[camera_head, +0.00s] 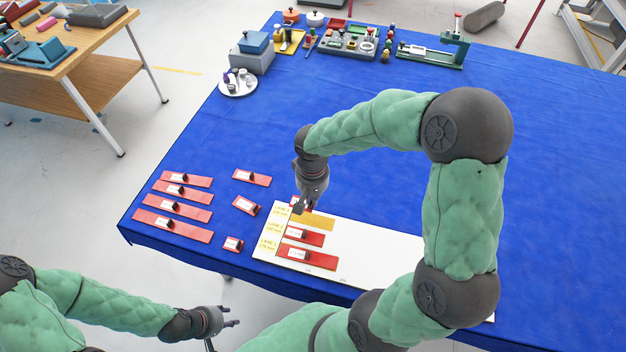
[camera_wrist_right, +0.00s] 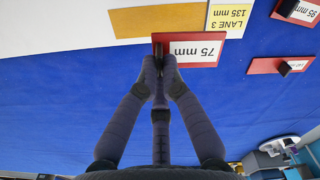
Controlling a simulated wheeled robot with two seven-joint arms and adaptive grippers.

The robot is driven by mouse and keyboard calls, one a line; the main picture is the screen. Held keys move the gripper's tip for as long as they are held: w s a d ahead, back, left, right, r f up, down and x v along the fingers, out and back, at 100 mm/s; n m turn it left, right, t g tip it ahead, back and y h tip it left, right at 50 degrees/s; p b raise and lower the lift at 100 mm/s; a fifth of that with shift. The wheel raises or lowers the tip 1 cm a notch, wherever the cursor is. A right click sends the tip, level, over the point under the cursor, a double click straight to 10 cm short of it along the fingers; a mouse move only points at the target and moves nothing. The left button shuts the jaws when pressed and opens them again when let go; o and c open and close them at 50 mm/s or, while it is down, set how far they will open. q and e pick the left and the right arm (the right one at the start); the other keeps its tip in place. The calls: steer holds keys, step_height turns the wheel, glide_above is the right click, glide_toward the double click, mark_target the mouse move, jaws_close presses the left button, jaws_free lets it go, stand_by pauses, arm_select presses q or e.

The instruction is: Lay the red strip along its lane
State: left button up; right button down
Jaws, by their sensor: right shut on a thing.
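My right gripper (camera_head: 305,206) is shut on the black knob of a short red strip labelled 75 mm (camera_wrist_right: 192,50). In the wrist view this strip lies across the far edge of the white board (camera_head: 385,246), beside the LANE 3 135 mm label (camera_wrist_right: 230,18). Whether it touches the board I cannot tell. The bare yellow lane 3 (camera_wrist_right: 158,20) is right next to it. Red strips lie in lane 2 (camera_head: 313,239) and lane 1 (camera_head: 320,260). My left gripper (camera_head: 235,316) is open and empty off the table's near edge.
Several loose red strips, such as the long one (camera_head: 195,231) and a short one (camera_head: 234,244), lie left of the board on the blue cloth (camera_head: 560,200). Boxes, a white plate (camera_head: 238,90) and a tool tray (camera_head: 347,45) stand at the back. The middle cloth is clear.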

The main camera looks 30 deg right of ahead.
steer(key=b, duration=0.4)
glide_above(312, 218)
steer(key=shift+d+f, duration=0.15)
steer(key=shift+f, duration=2.75)
steer(key=shift+f+b, duration=0.55)
steer(key=shift+b, duration=0.05)
steer(key=shift+f+b, duration=0.55)
steer(key=shift+b, duration=0.25)
steer(key=c, duration=0.9)
jaws_free()
steer(key=shift+o, duration=0.2)
steer(key=shift+r, duration=0.15)
steer(key=shift+r+p, duration=2.2)
steer(key=shift+r, duration=0.7)
